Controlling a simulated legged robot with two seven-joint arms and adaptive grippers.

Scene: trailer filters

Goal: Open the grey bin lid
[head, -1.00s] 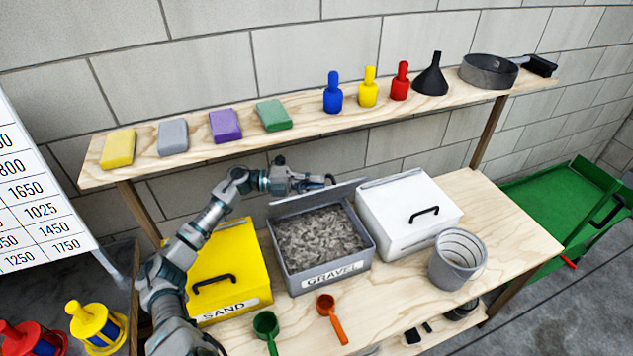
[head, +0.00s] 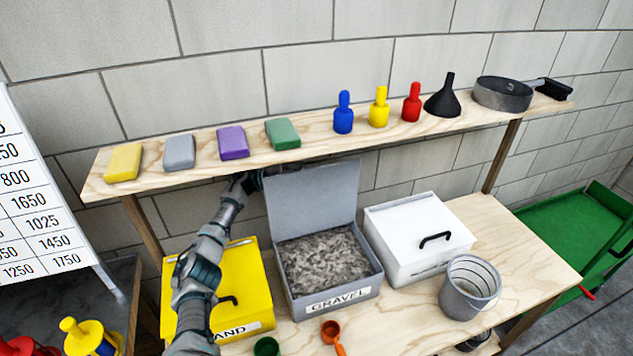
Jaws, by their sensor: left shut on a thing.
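The grey bin (head: 375,287), labelled GRAVEL, stands on the table between the yellow and white bins, full of grey gravel. Its grey lid (head: 312,200) stands up steeply at the bin's back edge, with the inside face toward me and the top close to the shelf. My left gripper (head: 260,178) is at the lid's upper left corner, below the shelf, and is shut on the lid. Its fingers and the lid's handle are mostly hidden behind the lid. My right gripper is not in view.
The yellow SAND bin (head: 245,275), partly behind my left arm, and the white bin (head: 415,225) are closed. A shelf (head: 260,160) with blocks and bottles runs above the gripper. A grey bucket (head: 470,285) stands at right. Green and orange scoops lie in front.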

